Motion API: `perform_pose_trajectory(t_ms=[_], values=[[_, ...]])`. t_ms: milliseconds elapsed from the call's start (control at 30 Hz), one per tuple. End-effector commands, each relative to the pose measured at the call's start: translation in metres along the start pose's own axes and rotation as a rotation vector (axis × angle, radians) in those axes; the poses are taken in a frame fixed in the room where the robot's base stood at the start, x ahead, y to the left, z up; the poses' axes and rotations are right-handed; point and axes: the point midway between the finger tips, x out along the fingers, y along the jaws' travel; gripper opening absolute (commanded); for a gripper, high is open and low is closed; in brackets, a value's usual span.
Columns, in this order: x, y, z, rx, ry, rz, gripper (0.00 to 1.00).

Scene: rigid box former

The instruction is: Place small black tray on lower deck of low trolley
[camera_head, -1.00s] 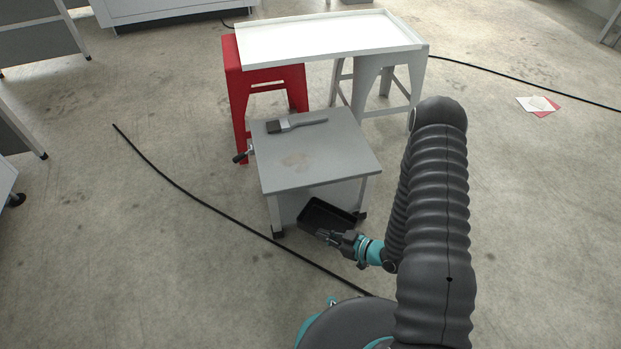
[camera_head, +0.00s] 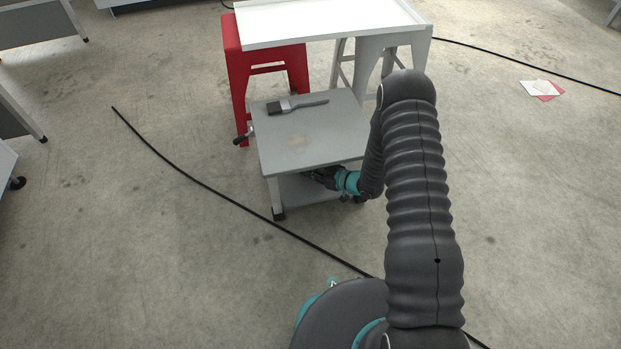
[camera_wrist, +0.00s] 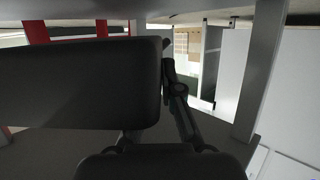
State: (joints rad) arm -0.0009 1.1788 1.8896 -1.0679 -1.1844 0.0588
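The low trolley (camera_head: 315,145) has a grey top deck and a grey lower deck (camera_head: 295,192). My gripper (camera_head: 318,175) reaches in under the top deck from the right front, just above the lower deck. In the wrist view the small black tray (camera_wrist: 75,85) fills the left side as a large dark shape. My gripper (camera_wrist: 166,75) is shut on its near edge. In the head view the tray is hidden by the top deck and my gripper. I cannot tell whether it touches the lower deck.
A flat brush (camera_head: 297,105) lies on the top deck. A trolley leg (camera_wrist: 262,70) stands close right of my gripper. A red stool (camera_head: 238,75) and a grey stool (camera_head: 408,55) under a white tray-like top (camera_head: 330,25) stand behind. A black cable (camera_head: 200,182) crosses the floor.

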Motion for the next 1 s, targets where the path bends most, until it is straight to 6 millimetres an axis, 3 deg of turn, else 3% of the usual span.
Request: perform_pose_trajectory(t_ms=[300, 667, 700, 800, 1000], values=[[0.011, -0.001, 0.032, 0.002, 0.001, 0.0, 0.0], [0.013, -0.001, 0.036, 0.0, 0.001, 0.0, 0.0], [0.012, -0.001, 0.035, 0.001, 0.0, 0.0, 0.11], [0.012, -0.001, 0.035, 0.001, 0.0, 0.0, 0.31], [0.012, -0.001, 0.035, 0.001, 0.0, 0.0, 0.31]])
